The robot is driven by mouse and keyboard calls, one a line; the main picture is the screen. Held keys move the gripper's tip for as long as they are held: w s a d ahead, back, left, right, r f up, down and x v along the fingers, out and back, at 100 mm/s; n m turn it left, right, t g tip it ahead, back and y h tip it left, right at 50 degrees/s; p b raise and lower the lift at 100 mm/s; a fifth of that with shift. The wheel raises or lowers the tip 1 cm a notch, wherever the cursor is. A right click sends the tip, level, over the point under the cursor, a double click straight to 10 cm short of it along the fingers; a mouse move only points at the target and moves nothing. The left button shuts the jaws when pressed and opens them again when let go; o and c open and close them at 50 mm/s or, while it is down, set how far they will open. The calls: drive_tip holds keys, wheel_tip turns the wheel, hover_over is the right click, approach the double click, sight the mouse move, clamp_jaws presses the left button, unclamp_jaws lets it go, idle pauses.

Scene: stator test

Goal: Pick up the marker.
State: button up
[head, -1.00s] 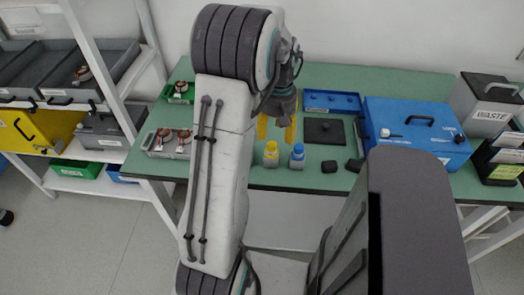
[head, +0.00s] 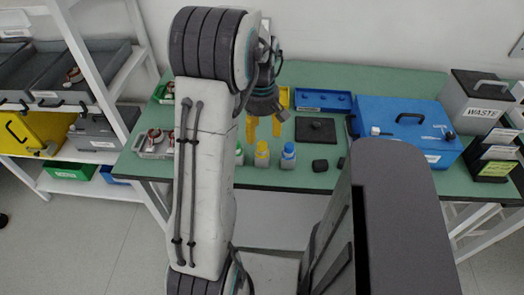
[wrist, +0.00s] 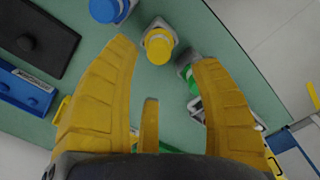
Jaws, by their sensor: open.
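I cannot make out a marker for certain in either view. My gripper (head: 264,136) has yellow fingers and is open, with nothing held between them. It hangs over the green table (head: 340,178), behind the bottles in the head view. In the wrist view, the wide-open gripper (wrist: 165,54) has the yellow-capped bottle between and beyond its fingertips. A narrow yellow piece (wrist: 150,125) shows between the fingers; I cannot tell whether it is part of my gripper. The fingers hide part of the table.
Bottles with yellow (head: 262,152), blue (head: 288,153) and green (wrist: 192,78) caps stand near the front edge. A black flat item (head: 316,130), blue tray (head: 322,101), blue box (head: 405,125) and waste bin (head: 484,95) lie rightward. Stator parts (head: 153,139) are at left.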

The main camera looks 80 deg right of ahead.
sight(262, 144)
drive_tip(key=shift+s+f, duration=0.15)
drive_tip(key=shift+f, duration=3.2)
drive_tip(key=shift+o, duration=0.2)
clamp_jaws()
